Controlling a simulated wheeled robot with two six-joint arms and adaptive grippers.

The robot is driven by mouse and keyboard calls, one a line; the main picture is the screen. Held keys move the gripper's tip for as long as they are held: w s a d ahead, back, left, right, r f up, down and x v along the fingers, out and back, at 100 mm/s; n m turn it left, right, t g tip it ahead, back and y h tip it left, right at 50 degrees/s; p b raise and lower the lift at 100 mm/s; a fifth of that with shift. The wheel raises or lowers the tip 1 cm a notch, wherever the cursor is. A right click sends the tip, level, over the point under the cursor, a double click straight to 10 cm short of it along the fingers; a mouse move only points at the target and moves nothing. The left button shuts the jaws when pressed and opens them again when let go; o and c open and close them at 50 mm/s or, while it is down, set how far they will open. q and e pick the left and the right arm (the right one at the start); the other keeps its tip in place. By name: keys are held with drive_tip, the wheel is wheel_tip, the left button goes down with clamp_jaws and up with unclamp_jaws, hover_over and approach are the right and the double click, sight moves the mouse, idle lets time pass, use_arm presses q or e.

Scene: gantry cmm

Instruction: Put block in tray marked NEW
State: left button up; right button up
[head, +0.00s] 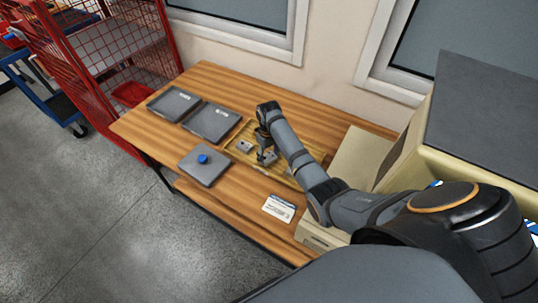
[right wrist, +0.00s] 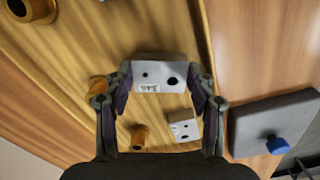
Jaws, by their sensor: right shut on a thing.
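My right gripper (head: 265,151) is over the yellowish wooden tray (head: 234,151) on the table. In the right wrist view its fingers (right wrist: 160,92) are shut on a light grey block (right wrist: 160,70) with two dark holes and a small label. Whether the block touches the tray floor I cannot tell. A second small grey block (right wrist: 184,130) lies close by, also in the head view (head: 245,146). Two dark grey trays, a left one (head: 158,112) and a right one (head: 199,132), stand at the table's back left with white labels too small to read. My left gripper is not in view.
A grey plate with a blue knob (head: 203,159) lies left of the wooden tray. Brass-coloured pegs (right wrist: 138,136) stand near the held block. A printed card (head: 279,208) lies at the front edge. A beige machine (head: 400,150) fills the right. A red mesh cage (head: 100,60) stands left.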

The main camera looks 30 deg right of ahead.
sight(269, 158)
drive_tip(key=shift+f, duration=0.1)
drive_tip(key=o, duration=0.9)
drive_tip(key=shift+o, duration=0.2)
wheel_tip(269, 158, up, 12)
